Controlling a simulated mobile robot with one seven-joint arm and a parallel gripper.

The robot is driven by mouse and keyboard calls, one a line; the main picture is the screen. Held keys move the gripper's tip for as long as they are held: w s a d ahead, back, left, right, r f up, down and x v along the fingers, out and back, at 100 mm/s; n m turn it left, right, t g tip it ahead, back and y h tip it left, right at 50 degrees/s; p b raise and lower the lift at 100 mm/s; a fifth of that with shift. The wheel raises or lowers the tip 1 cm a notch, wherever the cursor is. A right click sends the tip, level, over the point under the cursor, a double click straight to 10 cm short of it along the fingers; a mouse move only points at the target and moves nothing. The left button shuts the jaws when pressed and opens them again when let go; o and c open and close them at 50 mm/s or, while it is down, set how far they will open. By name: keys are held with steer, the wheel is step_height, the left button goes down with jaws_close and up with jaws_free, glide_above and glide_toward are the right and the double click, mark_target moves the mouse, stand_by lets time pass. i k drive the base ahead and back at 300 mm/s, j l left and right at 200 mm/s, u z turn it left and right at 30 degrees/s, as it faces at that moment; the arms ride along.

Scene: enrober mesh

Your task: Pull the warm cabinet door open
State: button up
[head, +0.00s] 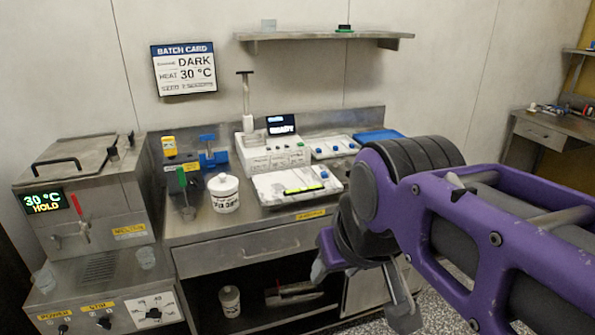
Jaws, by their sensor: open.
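My gripper (362,291) is at the lower middle right, in front of the bench, with its fingers apart and nothing seen between them. Behind it, under the bench, is a pale front panel (362,293) beside the open shelf. I cannot tell whether this is the warm cabinet door; no label for it is readable. My gripper and arm hide much of that area, including any handle there. I cannot tell whether the gripper touches the panel.
A drawer (245,257) with a bar handle is under the bench top. Below it, an open shelf holds a white jar (230,301). A steel heating unit (85,190) reading 30 °C HOLD stands left. Speckled floor lies below right; another bench (553,138) is far right.

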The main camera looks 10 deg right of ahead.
mark_target(366, 288)
steer(key=z, duration=1.15)
